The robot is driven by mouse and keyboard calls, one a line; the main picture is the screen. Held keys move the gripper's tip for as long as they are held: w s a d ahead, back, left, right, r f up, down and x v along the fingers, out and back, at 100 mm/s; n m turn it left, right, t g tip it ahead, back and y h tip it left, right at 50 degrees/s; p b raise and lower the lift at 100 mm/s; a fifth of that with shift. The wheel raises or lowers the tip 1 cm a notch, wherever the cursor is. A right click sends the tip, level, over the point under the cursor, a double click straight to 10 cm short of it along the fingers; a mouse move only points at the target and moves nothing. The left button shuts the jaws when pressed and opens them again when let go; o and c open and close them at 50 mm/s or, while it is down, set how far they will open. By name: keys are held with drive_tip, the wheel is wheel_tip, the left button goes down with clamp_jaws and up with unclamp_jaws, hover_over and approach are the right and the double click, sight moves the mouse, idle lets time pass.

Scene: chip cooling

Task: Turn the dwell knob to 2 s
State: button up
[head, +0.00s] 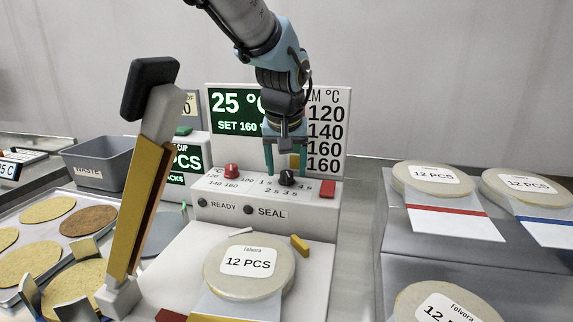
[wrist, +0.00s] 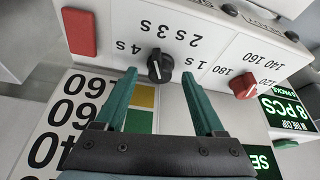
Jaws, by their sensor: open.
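The black dwell knob (head: 287,177) is on the sealer's sloping panel, with the labels 1 s, 2 s, 3 s and 4 s around it. In the wrist view the knob (wrist: 159,64) shows just beyond my fingertips, near the middle of the gap between them. The setting its pointer marks is too small to tell. My gripper (head: 286,171) is above the panel, pointing down, with its green fingers spread. In the wrist view my gripper (wrist: 159,76) is open and empty, with one finger to each side of the knob; contact is not visible.
A red temperature knob (head: 231,171) stands left of the dwell knob, and a red button (head: 328,189) right of it. The display (head: 236,112) reads 25 °C, SET 160. A tilted lever (head: 150,170) rises at the front left. A labelled pack (head: 249,288) lies in front.

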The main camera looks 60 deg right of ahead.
drive_tip(key=shift+w+d+f, duration=0.1)
drive_tip(key=shift+f, duration=0.25)
drive_tip(key=shift+c, duration=0.3)
clamp_jaws()
